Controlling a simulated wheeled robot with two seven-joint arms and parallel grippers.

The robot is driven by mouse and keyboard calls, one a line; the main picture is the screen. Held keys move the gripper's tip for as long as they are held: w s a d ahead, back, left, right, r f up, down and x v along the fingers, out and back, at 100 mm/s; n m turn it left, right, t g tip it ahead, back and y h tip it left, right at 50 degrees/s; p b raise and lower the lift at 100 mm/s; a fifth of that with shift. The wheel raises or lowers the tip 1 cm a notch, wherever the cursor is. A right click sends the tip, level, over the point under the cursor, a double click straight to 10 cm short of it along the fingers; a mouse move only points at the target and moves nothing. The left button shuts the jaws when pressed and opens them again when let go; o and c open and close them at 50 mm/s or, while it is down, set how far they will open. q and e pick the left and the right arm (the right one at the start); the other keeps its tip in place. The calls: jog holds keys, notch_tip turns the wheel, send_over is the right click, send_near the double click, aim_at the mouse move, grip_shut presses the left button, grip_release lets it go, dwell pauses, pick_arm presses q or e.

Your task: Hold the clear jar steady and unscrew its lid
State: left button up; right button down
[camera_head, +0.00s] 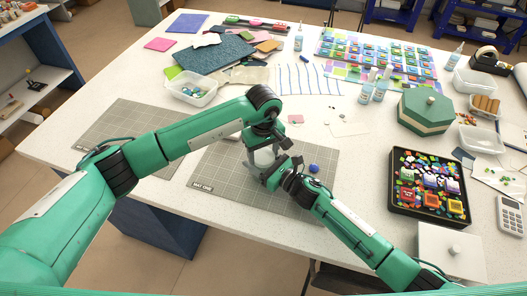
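The jar (264,157) shows as a small pale, whitish patch on the grey cutting mat (222,182), between my two grippers. Its lid cannot be made out; the top of the jar is hidden by my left gripper. My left gripper (263,138) comes down from above at the jar's top. My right gripper (272,172) reaches in from the lower right at the jar's near side and hides its lower part. Whether either set of fingers is closed on the jar cannot be told.
A small blue round thing (314,168) lies on the mat right of the grippers. A black tray of colored pieces (394,196) and a green lidded box (425,112) stand to the right. Glue bottles (365,93) and a clear tub (191,91) stand behind. The left mat (122,125) is clear.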

pick_arm(q)
jog(key=n, duration=1)
jog(key=o, duration=1.1)
